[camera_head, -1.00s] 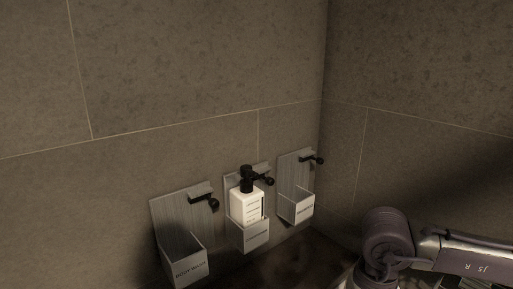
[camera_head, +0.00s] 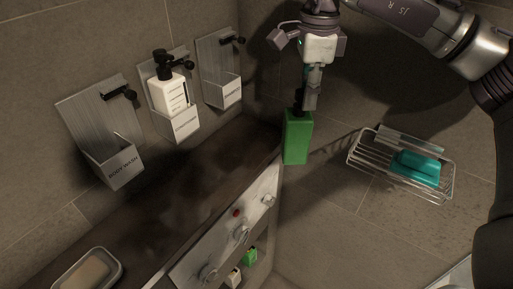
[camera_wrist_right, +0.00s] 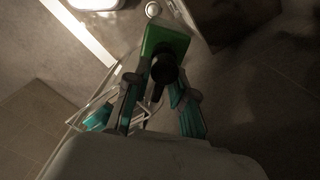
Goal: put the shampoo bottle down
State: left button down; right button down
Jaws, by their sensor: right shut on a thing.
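My right gripper (camera_head: 309,92) points down and is shut on the black neck of a green bottle (camera_head: 297,143), taken as the shampoo bottle. The bottle hangs upright, right of the wall holders. In the right wrist view the gripper's teal-padded fingers (camera_wrist_right: 160,103) are around the black pump top, with the green bottle (camera_wrist_right: 165,38) beyond it. The right-hand wall holder (camera_head: 228,92) is empty; its label is too small to read. My left gripper is not in view.
A white pump bottle (camera_head: 170,94) stands in the middle holder (camera_head: 184,124). The body wash holder (camera_head: 117,165) is empty. A wire rack (camera_head: 363,165) with a teal item (camera_head: 416,167) is on the right. A soap dish (camera_head: 116,257) sits on the dark ledge (camera_head: 190,195), otherwise mostly clear.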

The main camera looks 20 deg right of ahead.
notch_tip(320, 180, up, 7)
jog(key=d+m, duration=0.1)
jog(key=m, duration=0.6)
jog(key=w+a+f+p, duration=0.4)
jog(key=w+a+f, duration=0.3)
jog(key=f, duration=0.4)
jog(key=shift+w+a, duration=0.25)
jog(key=shift+w, duration=0.55)
jog(key=shift+f, duration=0.2)
jog(key=c, duration=1)
grip_release()
